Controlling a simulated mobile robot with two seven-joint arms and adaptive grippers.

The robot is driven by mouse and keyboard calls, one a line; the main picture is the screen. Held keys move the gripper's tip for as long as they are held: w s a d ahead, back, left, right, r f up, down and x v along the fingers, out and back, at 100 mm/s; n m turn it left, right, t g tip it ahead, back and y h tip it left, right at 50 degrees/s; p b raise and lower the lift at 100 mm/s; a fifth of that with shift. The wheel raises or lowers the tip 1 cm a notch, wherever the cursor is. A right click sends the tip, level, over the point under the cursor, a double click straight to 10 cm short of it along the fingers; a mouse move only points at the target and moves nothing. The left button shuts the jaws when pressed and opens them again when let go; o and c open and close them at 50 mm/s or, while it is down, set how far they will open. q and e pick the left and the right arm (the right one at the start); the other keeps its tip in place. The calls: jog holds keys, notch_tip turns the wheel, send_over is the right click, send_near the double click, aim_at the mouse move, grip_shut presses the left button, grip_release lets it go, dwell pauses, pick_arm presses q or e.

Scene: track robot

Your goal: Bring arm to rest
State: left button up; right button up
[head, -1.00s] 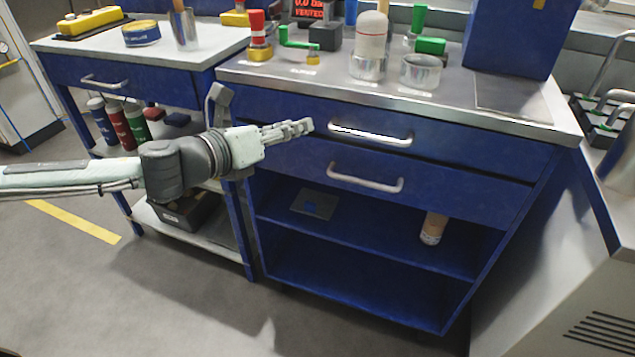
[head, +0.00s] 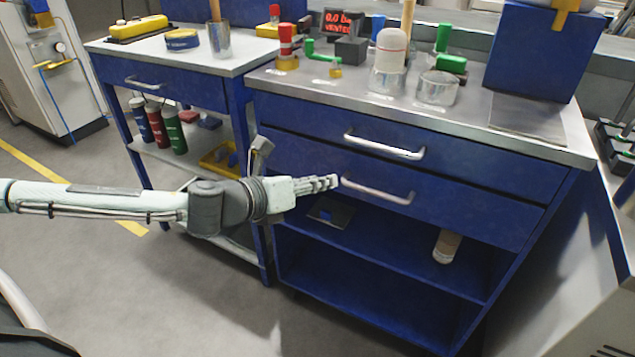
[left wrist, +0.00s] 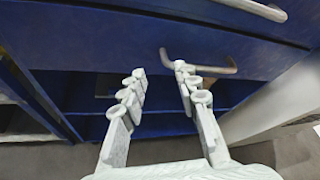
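My left arm (head: 130,205) reaches in from the left of the head view. Its pale grey left gripper (head: 334,182) is in front of the blue drawer cabinet, beside the left end of the lower drawer handle (head: 378,192). In the left wrist view the two fingers of the gripper (left wrist: 160,72) stand apart with nothing between them. The lower handle (left wrist: 200,67) shows there just beyond the right finger; I cannot tell whether they touch. My right gripper is not in view.
The upper drawer handle (head: 385,146) is above the gripper. Both drawers look shut. A steel worktop (head: 330,90) holds jars and valves. Open shelves (head: 375,235) lie below the drawers. A white-topped table (head: 215,62) stands left. The floor in front (head: 200,310) is clear.

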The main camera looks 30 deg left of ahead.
pick_arm(q)
notch_tip(320, 180, down, 14)
jog(key=s+n+g+y, duration=0.3)
jog(key=n+y, duration=0.1)
jog(key=n, duration=1.4)
jog(key=s+f+n+g+p, duration=0.1)
jog(key=s+f+n+g, duration=0.6)
jog(key=s+f+n, duration=0.6)
jog(key=s+f, duration=0.3)
jog(key=s, duration=0.2)
jog(key=shift+s+a+f+n+y, duration=0.2)
jog(key=shift+s+n+y, duration=0.15)
jog(key=shift+n+y, duration=0.05)
